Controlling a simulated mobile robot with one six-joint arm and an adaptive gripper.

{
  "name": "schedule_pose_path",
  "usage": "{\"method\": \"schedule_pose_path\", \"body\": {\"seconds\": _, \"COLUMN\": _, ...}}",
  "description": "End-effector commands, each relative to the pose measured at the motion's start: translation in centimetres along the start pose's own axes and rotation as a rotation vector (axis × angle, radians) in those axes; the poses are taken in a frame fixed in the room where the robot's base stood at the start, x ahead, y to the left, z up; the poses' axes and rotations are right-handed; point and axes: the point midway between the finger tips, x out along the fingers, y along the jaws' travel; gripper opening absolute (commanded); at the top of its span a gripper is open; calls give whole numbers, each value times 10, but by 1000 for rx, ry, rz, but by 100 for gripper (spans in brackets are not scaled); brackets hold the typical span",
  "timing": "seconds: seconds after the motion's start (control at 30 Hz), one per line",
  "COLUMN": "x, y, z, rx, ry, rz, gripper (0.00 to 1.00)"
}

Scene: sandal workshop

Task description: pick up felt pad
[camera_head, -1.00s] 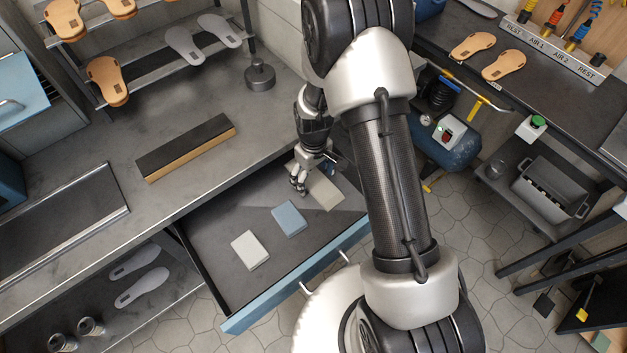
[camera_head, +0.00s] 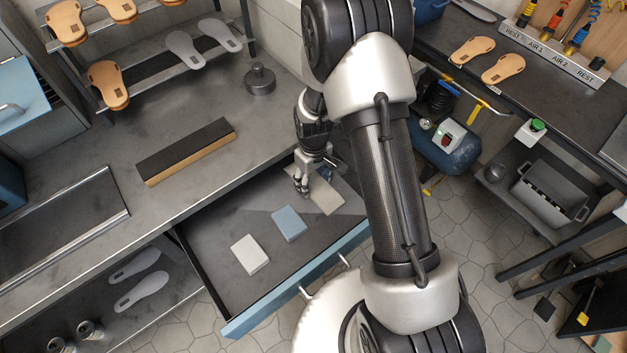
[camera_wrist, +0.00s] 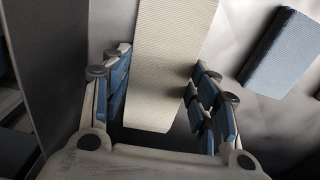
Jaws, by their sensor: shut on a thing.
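A long beige pad (camera_head: 326,200), which I take to be the felt pad, lies at the right end of the open drawer. My gripper (camera_head: 302,187) points down at its near-left part. In the wrist view the beige pad (camera_wrist: 158,60) runs between the two blue-padded fingers of my gripper (camera_wrist: 162,105), one on each side. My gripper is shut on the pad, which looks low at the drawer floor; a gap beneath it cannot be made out. Part of the pad is hidden by the fingers and arm in the head view.
A blue block (camera_head: 289,223) and a pale grey block (camera_head: 250,254) lie left of the pad in the drawer (camera_head: 225,285). The blue block (camera_wrist: 283,48) is close to the right finger. The workbench edge and the drawer walls stand close by.

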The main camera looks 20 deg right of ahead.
Motion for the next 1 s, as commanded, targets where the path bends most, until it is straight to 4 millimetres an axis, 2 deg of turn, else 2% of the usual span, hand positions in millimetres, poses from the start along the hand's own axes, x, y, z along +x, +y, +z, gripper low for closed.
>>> {"method": "schedule_pose_path", "body": {"seconds": 0.17, "x": -11, "y": -4, "z": 0, "rx": -1, "ry": 1, "rz": 0, "gripper": 31}}
{"method": "schedule_pose_path", "body": {"seconds": 0.53, "x": -77, "y": -3, "z": -1, "rx": 0, "ry": 3, "rz": 1, "gripper": 31}}
{"method": "schedule_pose_path", "body": {"seconds": 0.6, "x": -72, "y": -22, "z": 0, "rx": -7, "ry": -3, "rz": -1, "gripper": 31}}
{"method": "schedule_pose_path", "body": {"seconds": 1.0, "x": -71, "y": -111, "z": -4, "rx": -7, "ry": -1, "rz": 0, "gripper": 31}}
